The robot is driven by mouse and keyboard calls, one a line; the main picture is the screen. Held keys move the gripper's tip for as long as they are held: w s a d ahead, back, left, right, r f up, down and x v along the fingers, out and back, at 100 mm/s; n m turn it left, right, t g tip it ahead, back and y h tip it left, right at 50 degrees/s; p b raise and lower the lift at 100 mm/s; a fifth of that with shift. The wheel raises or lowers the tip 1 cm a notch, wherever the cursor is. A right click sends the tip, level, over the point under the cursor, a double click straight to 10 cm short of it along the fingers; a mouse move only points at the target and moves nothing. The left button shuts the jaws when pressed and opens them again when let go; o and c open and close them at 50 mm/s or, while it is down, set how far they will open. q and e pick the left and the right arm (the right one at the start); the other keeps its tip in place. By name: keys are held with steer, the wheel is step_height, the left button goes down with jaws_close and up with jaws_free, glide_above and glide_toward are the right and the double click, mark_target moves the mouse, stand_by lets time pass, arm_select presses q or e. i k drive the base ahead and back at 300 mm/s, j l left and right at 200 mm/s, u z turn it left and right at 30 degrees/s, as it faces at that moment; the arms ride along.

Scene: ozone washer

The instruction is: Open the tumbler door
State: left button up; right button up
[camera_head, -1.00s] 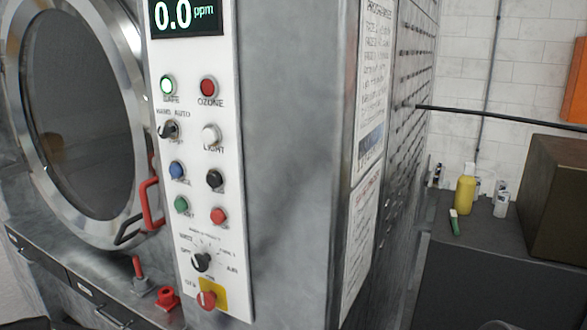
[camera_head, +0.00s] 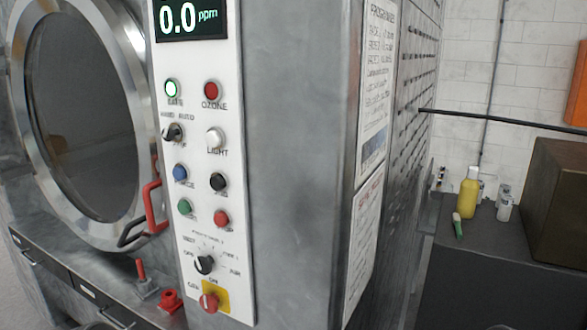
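The tumbler door (camera_head: 133,95) is a round metal ring with a dark glass window (camera_head: 80,110), at the left of the head view. It looks closed against the washer front. A red handle (camera_head: 152,207) stands at its lower right edge, with a dark looped handle (camera_head: 131,231) beside it. Neither of my grippers shows in the view.
A white control panel (camera_head: 232,255) with buttons and knobs is right of the door. A ledge (camera_head: 95,262) below the door bears a red lever (camera_head: 141,270) and a red fitting (camera_head: 170,299). A dark counter (camera_head: 480,265) with bottles stands at the right.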

mark_target(109, 21)
steer(key=u, duration=1.3)
steer(key=i+j, duration=0.45)
steer(key=j, duration=0.2)
steer(key=z, duration=1.65)
steer(key=j, duration=0.1)
